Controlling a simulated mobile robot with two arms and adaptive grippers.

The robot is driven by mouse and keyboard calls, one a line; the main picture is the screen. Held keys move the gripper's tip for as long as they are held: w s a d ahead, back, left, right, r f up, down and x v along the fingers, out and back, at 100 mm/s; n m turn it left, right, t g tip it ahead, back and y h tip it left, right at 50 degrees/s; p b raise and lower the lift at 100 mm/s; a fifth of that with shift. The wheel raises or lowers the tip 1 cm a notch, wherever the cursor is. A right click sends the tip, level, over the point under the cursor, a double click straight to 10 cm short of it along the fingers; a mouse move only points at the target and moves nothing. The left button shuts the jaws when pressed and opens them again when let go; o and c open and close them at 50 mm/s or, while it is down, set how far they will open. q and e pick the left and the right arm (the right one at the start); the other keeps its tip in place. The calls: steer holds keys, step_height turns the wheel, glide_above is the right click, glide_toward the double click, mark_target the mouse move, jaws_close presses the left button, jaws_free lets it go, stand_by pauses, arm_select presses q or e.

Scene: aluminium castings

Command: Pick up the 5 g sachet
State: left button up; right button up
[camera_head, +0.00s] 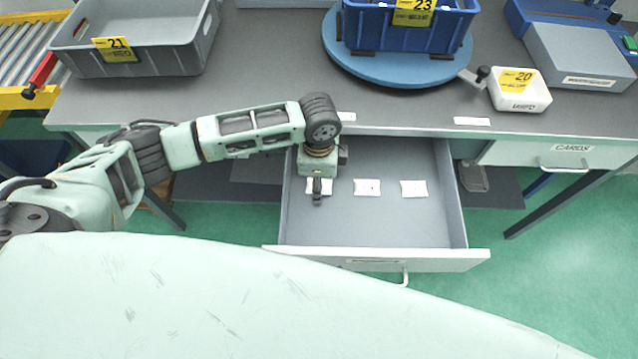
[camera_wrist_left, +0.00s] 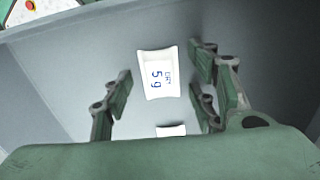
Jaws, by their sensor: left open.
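The 5 g sachet (camera_wrist_left: 158,75) is a small white packet with blue print, lying flat on the grey drawer floor. In the left wrist view it lies between and beyond the open fingers of my left gripper (camera_wrist_left: 160,100), with no contact visible. In the head view my left gripper (camera_head: 317,196) points down into the open drawer (camera_head: 385,230). It is above the leftmost white sachet (camera_head: 327,187) and partly covers it. This appears to be the 5 g one, though its print is unreadable there. My right gripper is out of view.
A middle sachet (camera_head: 367,187) and a right sachet (camera_head: 413,188) lie in the same row. The drawer's front panel (camera_head: 440,262) and side walls surround them. The drawer floor in front is clear. The tabletop edge (camera_head: 400,133) overhangs at the back.

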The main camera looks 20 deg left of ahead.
arm_select(q)
steer(key=c, duration=1)
